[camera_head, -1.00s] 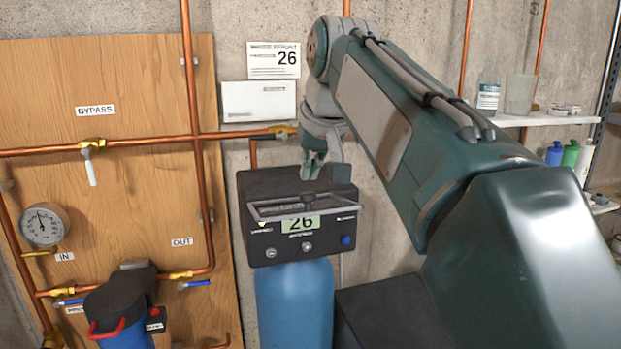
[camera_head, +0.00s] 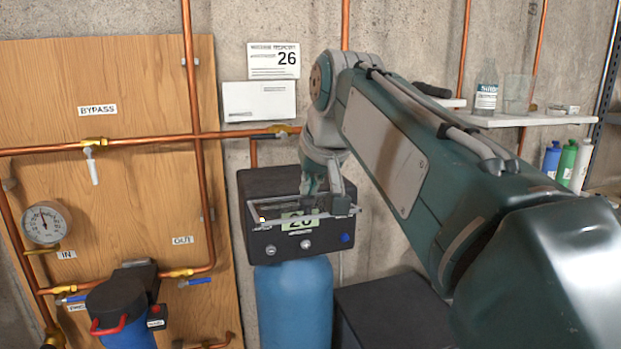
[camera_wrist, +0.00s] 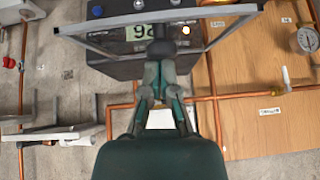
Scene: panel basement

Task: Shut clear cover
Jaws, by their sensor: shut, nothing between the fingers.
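The clear cover (camera_head: 272,224) is a see-through panel in a thin grey frame on the black control head (camera_head: 262,185) atop a blue tank (camera_head: 293,305). It stands out at a tilt from the head's face, and its front edge crosses the green "26" display (camera_head: 298,224). Whether the fingertips touch the frame cannot be told.
Copper pipes and a wooden board (camera_head: 130,150) with a gauge (camera_head: 45,222) stand on the left. A blue filter canister (camera_head: 122,312) is below them. A shelf (camera_head: 530,119) with bottles is on the right. A dark box (camera_head: 390,312) stands beside the tank.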

